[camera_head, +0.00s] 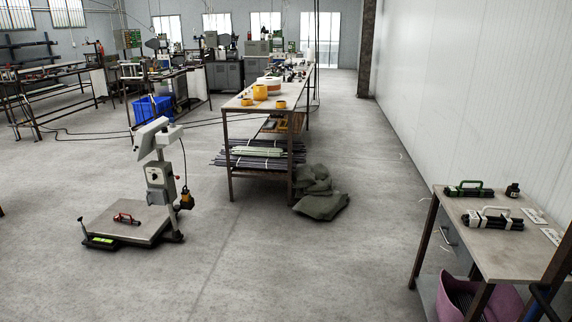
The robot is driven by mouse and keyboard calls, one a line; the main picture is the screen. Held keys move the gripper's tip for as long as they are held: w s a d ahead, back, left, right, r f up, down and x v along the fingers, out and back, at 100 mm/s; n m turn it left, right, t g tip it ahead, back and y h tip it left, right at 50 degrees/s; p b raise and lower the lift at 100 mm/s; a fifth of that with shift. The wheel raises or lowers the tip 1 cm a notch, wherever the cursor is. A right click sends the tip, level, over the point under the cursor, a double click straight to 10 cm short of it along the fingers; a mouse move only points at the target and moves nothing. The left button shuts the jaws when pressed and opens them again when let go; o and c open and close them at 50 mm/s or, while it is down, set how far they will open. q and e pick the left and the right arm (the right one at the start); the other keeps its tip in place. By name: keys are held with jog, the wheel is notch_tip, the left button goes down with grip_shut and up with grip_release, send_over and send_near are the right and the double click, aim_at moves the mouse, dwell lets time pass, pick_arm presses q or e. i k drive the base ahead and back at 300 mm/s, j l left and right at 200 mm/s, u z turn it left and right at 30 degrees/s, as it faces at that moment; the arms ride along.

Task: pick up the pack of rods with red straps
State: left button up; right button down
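A small pack of rods with a red strap or handle (126,218) lies on the flat platform of a floor scale (110,229) at the left. It is far off and small, so its single rods are hard to make out. Neither of my grippers shows in the head view.
A table (510,247) at the right holds a green-strapped pack (468,189) and a white-strapped pack (495,217). A pink bin (462,297) is below it. A long shelf bench (231,125) stands mid-scene with a grey-green heap (320,204) beside it. Open floor lies in front.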

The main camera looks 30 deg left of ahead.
aim_at(119, 217)
jog(key=u, duration=2.1)
